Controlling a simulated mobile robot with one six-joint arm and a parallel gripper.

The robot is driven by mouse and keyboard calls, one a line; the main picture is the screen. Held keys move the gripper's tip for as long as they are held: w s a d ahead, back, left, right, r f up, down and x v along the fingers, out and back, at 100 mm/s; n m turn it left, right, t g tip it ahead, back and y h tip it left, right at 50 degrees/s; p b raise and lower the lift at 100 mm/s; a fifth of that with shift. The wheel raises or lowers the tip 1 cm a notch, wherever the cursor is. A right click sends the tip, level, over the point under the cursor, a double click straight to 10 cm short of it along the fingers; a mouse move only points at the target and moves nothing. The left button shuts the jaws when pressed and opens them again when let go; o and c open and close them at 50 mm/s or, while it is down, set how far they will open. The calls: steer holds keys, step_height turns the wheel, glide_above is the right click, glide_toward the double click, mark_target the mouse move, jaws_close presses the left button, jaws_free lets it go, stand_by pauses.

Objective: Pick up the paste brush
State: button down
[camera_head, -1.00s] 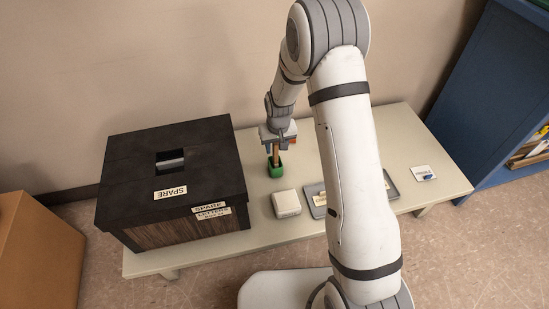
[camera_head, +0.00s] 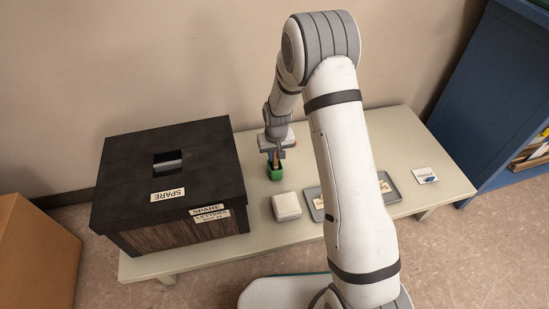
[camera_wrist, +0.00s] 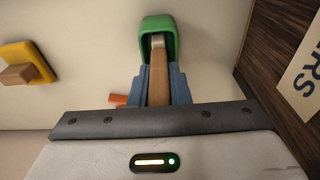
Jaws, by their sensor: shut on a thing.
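The paste brush has a wooden handle (camera_wrist: 157,78) and stands in a small green cup (camera_wrist: 157,27) in the wrist view; its lower end is hidden inside the cup. In the head view, the green cup (camera_head: 275,173) is on the table, right of the black box. My gripper (camera_head: 275,156) is just above the cup. In the wrist view, the blue-grey fingers of my gripper (camera_wrist: 157,85) are on both sides of the brush handle, shut on it.
The black box (camera_head: 120,190) with a slot and SPARE labels stands close left of the cup. A white block (camera_head: 286,206) and a grey tray (camera_head: 392,190), partly behind my arm, are on the table (camera_head: 410,150). A yellow piece with a wooden knob (camera_wrist: 22,68) shows in the wrist view.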

step_height(320, 180, up, 10)
steer(key=p, duration=0.4)
stand_by(0.3)
stand_by(1.6)
